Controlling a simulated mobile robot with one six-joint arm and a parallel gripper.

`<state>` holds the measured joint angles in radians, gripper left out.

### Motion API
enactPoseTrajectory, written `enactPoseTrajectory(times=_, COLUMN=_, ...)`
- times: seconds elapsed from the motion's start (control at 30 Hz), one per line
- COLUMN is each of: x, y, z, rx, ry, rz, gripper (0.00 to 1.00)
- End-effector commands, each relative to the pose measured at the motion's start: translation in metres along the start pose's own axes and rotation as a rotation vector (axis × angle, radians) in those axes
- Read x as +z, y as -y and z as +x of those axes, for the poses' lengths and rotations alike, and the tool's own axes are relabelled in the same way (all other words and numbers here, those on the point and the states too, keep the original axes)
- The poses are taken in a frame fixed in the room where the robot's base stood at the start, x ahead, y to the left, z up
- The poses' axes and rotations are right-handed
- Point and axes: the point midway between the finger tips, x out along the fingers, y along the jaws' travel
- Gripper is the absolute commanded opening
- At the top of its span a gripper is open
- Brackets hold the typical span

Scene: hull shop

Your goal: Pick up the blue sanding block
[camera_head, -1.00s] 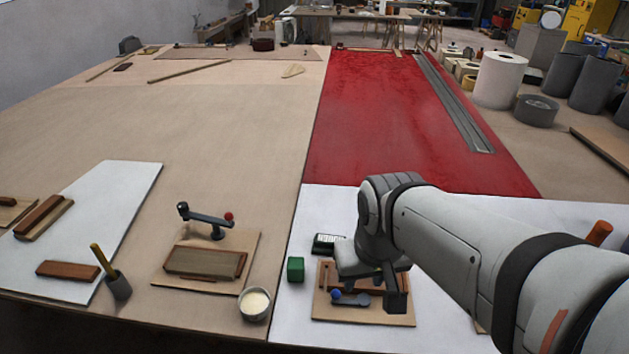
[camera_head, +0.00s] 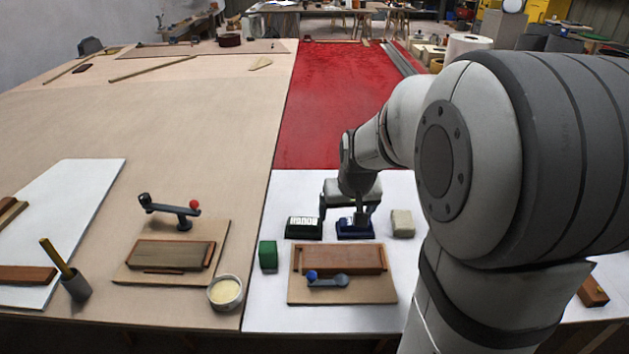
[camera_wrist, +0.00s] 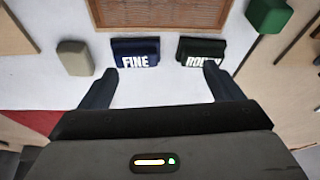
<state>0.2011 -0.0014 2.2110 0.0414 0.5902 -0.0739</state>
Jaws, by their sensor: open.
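The blue sanding block (camera_head: 355,229) sits on the white sheet behind the small wooden board, partly covered by my gripper in the head view. In the wrist view the blue block (camera_wrist: 136,51) has white "FINE" lettering. My gripper (camera_head: 343,212) is open and empty, by the blocks. In the wrist view my gripper's fingertips (camera_wrist: 160,72) are spread, one near the blue block and the other near the dark green lettered block (camera_wrist: 201,52). That dark block (camera_head: 303,228) stands just left of the blue one in the head view, with a small gap between them.
A beige block (camera_head: 402,223) stands right of the blue one. A plain green block (camera_head: 268,255) is at the front left. The wooden board (camera_head: 340,294) holds a brown piece and a blue-knobbed clamp. A white cup (camera_head: 225,292) is further left. The red surface (camera_head: 335,110) behind is clear.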

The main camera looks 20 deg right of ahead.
Motion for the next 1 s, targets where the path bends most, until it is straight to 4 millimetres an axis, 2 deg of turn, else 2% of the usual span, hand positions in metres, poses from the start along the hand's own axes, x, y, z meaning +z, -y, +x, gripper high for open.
enactPoseTrajectory(times=0.03, x=-0.008, y=-0.014, z=0.029, rx=0.008, ry=-0.005, rz=0.022, gripper=0.9)
enactPoseTrajectory(times=0.13, x=-0.025, y=-0.034, z=0.057, rx=0.021, ry=-0.028, rz=0.045, gripper=0.99)
enactPoseTrajectory(times=0.2, x=-0.032, y=-0.044, z=0.07, rx=0.028, ry=-0.038, rz=0.057, gripper=1.0)
enactPoseTrajectory(times=0.4, x=-0.04, y=-0.055, z=0.092, rx=0.034, ry=-0.048, rz=0.066, gripper=1.0)
enactPoseTrajectory(times=0.63, x=-0.041, y=-0.054, z=0.118, rx=0.034, ry=-0.049, rz=0.065, gripper=1.0)
enactPoseTrajectory(times=0.8, x=-0.042, y=-0.054, z=0.145, rx=0.034, ry=-0.047, rz=0.066, gripper=1.0)
enactPoseTrajectory(times=1.0, x=-0.043, y=-0.054, z=0.159, rx=0.034, ry=-0.05, rz=0.065, gripper=1.0)
